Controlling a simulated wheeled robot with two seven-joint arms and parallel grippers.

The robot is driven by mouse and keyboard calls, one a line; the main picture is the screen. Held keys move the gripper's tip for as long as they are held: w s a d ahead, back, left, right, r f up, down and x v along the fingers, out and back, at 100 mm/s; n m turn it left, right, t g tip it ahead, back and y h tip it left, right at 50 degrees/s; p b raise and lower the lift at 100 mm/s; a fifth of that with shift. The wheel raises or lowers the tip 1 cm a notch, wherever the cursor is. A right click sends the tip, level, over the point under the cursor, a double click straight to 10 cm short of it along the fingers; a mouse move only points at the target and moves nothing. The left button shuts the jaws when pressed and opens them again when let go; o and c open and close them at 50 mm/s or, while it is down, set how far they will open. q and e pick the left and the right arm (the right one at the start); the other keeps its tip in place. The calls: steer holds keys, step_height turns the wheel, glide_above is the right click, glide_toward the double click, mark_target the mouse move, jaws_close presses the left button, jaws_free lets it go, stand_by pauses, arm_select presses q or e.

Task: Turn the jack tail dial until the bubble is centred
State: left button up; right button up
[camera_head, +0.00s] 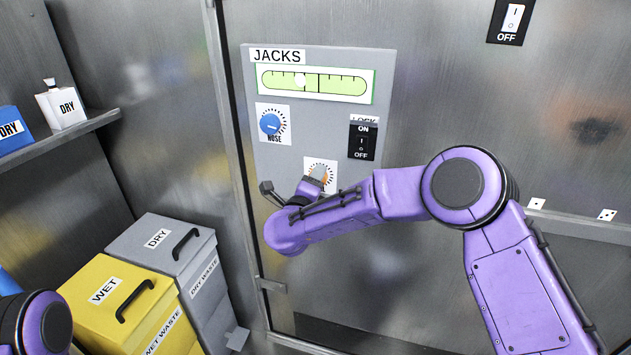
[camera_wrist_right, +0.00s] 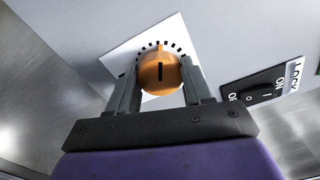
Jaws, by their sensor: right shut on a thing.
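The JACKS panel (camera_head: 380,75) is on the metal wall. Its green bubble level (camera_head: 345,84) shows a pale bubble (camera_head: 300,79) left of the middle marks. The orange tail dial (camera_head: 319,172) sits low on the panel, partly hidden by my right gripper (camera_head: 316,180). In the right wrist view the dial (camera_wrist_right: 158,76) has a dark pointer line and a ring of tick marks. The fingers of my right gripper (camera_wrist_right: 160,86) are shut on it, one on each side. Only a purple part of my left arm shows at the lower left; its gripper is out of view.
A blue NOSE dial (camera_head: 270,123) is above the tail dial, and a LOCK switch (camera_head: 362,140) is to its right. A yellow WET bin (camera_head: 85,290) and a grey DRY bin (camera_head: 150,262) stand lower left. Another switch (camera_head: 512,18), marked OFF, is at the upper right.

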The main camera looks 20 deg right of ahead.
steer(key=shift+n+p, duration=0.85)
steer(key=shift+n, duration=2.85)
steer(key=shift+f, duration=0.1)
steer(key=o, duration=1)
steer(key=shift+o, duration=0.2)
